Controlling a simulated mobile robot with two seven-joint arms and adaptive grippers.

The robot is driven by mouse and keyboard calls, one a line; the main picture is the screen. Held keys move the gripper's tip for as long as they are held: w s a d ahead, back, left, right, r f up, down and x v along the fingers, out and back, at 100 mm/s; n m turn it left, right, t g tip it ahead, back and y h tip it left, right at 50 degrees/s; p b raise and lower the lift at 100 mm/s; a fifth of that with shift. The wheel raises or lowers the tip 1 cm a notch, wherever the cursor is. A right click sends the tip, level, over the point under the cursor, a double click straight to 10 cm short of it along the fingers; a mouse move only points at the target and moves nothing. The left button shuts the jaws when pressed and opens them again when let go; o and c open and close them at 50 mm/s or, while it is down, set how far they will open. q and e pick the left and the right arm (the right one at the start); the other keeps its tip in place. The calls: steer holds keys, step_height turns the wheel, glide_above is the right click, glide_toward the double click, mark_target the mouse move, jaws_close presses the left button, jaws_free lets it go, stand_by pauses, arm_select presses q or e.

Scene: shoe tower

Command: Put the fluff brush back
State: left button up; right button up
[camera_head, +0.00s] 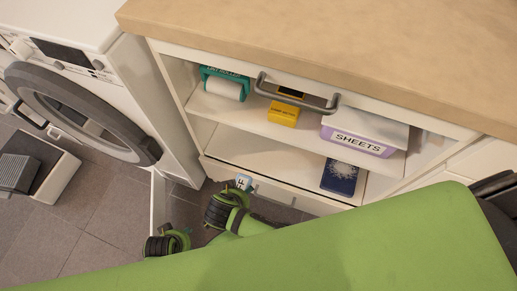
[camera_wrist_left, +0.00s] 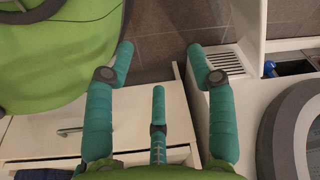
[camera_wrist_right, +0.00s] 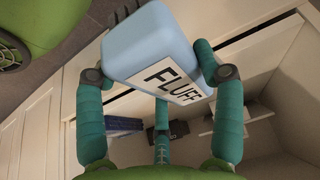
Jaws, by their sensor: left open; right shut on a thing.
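The fluff brush (camera_wrist_right: 150,40) is a light blue block with a white label reading FLUFF. My right gripper (camera_wrist_right: 148,68) is shut on it, with fingers on both sides in the right wrist view. In the head view the fluff brush (camera_head: 244,182) shows small at the cabinet's lower front edge, outside the shelves. Its far side is hidden. My left gripper (camera_head: 178,238) is low in front of the cabinet, left of the brush. In the left wrist view the left gripper (camera_wrist_left: 160,60) is open and empty, its fingers spread.
The open cabinet's upper shelf (camera_head: 250,113) holds a teal roll holder (camera_head: 225,84), a yellow box (camera_head: 284,114) and a SHEETS box (camera_head: 362,136). A dark blue box (camera_head: 340,177) stands lower right. The lower shelf's left is clear.

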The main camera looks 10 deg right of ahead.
steer(key=w+d, duration=0.2)
steer(key=w, duration=0.1)
steer(key=w+d+b, duration=0.1)
steer(key=w+d, duration=0.1)
steer(key=w, duration=0.1)
steer(key=w+d, duration=0.2)
steer(key=w, duration=0.2)
steer(key=shift+d, duration=0.1)
steer(key=w+d, duration=0.1)
steer(key=w, duration=0.1)
steer(key=w+d+b, duration=0.1)
steer(key=shift+w+d, duration=0.2)
steer(key=shift+w, duration=0.15)
steer(key=shift+f+b, duration=0.25)
steer(key=shift+b, duration=0.1)
arm_select(q)
step_height(320, 180, up, 6)
steer(key=w, duration=0.2)
steer(key=shift+w+d+r, duration=0.15)
steer(key=shift+w, duration=0.15)
arm_select(e)
steer(key=shift+f, duration=0.15)
arm_select(q)
steer(key=shift+w+r, duration=0.1)
steer(key=shift+r, duration=0.05)
arm_select(e)
steer(key=o, duration=1)
arm_select(q)
steer(key=shift+t, duration=0.3)
